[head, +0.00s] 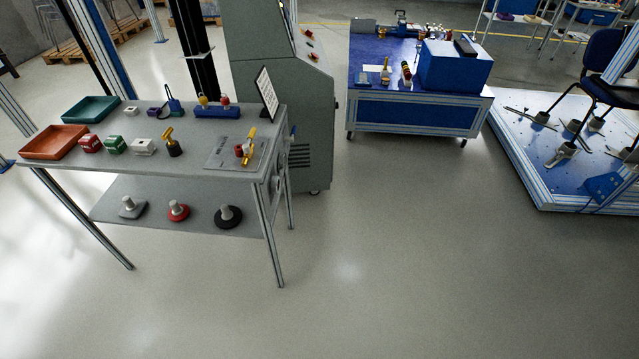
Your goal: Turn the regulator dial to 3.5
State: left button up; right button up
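I cannot make out a dial with a readable scale in the head view. Other small brass-and-red fittings (406,75) stand on the blue cart (417,112) at the back. No dial reading can be seen at this distance. Neither of my grippers is in view.
The table holds a teal tray (91,110), an orange tray (54,142) and small blocks. A grey cabinet (270,75) stands behind. A blue platform (560,150) is right. The floor (380,260) in front is clear.

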aim_at(276, 181)
jog(key=z, duration=1.1)
jog(key=i, duration=4.05)
jog(key=u, duration=3.35)
